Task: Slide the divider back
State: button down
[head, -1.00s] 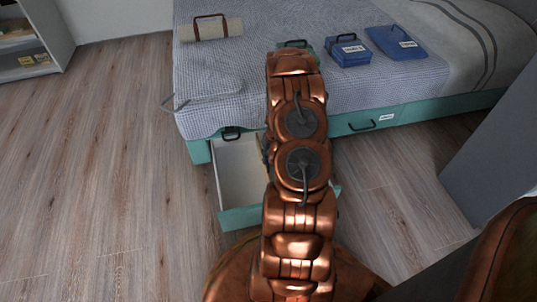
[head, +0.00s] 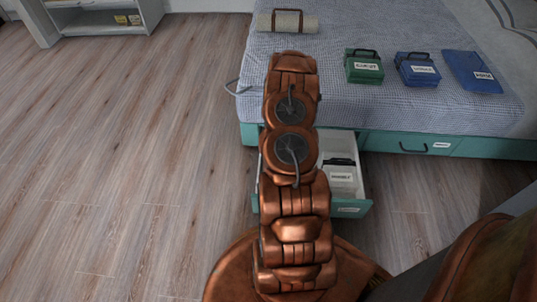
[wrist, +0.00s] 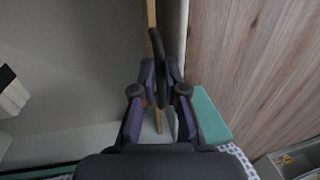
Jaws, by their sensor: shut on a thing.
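In the wrist view, my gripper (wrist: 160,92) is shut on a black loop handle (wrist: 157,50). The handle is at a thin wood-coloured strip (wrist: 150,12), which looks like the divider's edge. The strip stands close to the pale side wall of the drawer, with the grey drawer floor (wrist: 70,60) on its left. In the head view, the teal-fronted drawer (head: 349,208) is open below the bed. My arm hides its left part, my gripper and the divider there. A white labelled item (head: 341,177) with a dark handle lies in the drawer's right part.
On the bed (head: 340,108) stand a green case (head: 363,66), a blue case (head: 417,69), a flat blue case (head: 473,71) and a rolled beige bundle (head: 287,21). A white shelf unit (head: 110,22) stands at the far left. The wooden floor (head: 120,150) on the left is clear.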

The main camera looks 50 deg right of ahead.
jog(key=c, duration=1.2)
grip_release()
jog(key=shift+r, duration=0.1)
notch_tip(320, 180, up, 12)
jog(key=s+d, duration=0.1)
jog(key=shift+s+d+f, duration=0.25)
jog(key=shift+s, duration=0.15)
